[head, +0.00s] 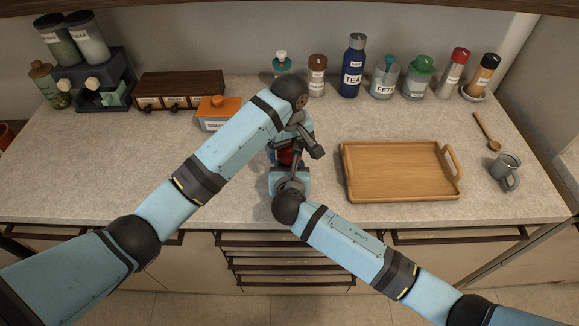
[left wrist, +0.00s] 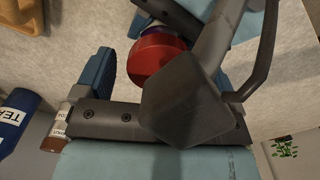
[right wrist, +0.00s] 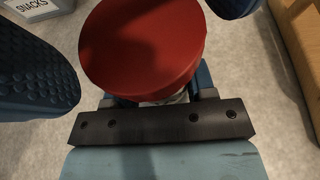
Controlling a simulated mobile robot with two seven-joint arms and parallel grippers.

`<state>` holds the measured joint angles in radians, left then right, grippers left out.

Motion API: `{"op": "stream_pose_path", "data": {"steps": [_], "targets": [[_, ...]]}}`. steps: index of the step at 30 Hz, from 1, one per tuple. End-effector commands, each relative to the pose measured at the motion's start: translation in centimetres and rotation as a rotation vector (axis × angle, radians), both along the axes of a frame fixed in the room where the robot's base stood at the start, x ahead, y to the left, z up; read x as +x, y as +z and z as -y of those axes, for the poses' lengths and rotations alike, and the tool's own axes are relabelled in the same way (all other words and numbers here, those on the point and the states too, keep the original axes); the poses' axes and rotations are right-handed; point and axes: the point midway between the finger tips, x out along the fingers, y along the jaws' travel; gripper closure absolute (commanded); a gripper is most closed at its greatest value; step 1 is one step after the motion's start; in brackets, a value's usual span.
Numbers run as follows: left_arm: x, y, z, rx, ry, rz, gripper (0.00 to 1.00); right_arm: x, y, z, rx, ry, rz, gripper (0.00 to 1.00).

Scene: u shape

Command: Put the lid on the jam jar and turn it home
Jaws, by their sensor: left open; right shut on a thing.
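The red lid (head: 286,157) is between my two grippers at the counter's front middle, partly hidden by the arms. It shows large in the right wrist view (right wrist: 143,48) and in the left wrist view (left wrist: 156,60). It sits over the mouth of the jam jar (left wrist: 178,42), whose purple side shows only in part. I cannot tell how tightly it is seated. My right gripper (head: 290,168) is shut on the jar below the lid. My left gripper (head: 291,150) is open, its blue fingers on either side of the lid and apart from it.
A wooden tray (head: 400,196) lies right of the grippers, with a grey mug (head: 505,172) and wooden spoon (head: 486,131) beyond. An orange-lidded snacks box (head: 215,125) stands close behind my left arm. Several bottles and jars, including a blue tea bottle (head: 352,68), line the back wall.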

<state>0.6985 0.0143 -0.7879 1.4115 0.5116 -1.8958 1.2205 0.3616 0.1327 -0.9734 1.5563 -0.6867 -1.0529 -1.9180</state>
Motion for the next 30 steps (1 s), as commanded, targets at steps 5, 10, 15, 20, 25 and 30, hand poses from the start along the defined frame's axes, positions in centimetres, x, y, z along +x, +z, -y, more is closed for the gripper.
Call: {"op": "stream_pose_path", "data": {"steps": [5, 10, 15, 20, 25, 30], "targets": [[0.0, 2.1, 0.1, -0.002, -0.001, 0.003, 0.11, 0.0, 0.0, 0.0, 0.000, -0.001, 0.000, 1.00], [0.0, 4.1, 0.0, -0.001, 0.000, 0.001, 0.11, 0.0, 0.0, 0.0, 0.000, -0.001, 0.000, 1.00], [0.0, 4.2, 0.0, 0.000, 0.000, 0.000, 0.11, 0.0, 0.0, 0.0, 0.000, -0.001, 0.000, 1.00], [0.1, 4.7, 0.0, -0.001, 0.000, 0.004, 0.16, 0.0, 0.0, 0.0, 0.000, 0.000, 0.000, 1.00], [0.2, 7.2, 0.0, 0.000, -0.001, 0.006, 0.16, 0.0, 0.0, 0.0, 0.000, 0.000, 0.000, 1.00], [0.0, 7.7, 0.0, 0.000, -0.001, 0.000, 0.16, 0.0, 0.0, 0.0, 0.000, 0.000, 0.000, 1.00]]}}
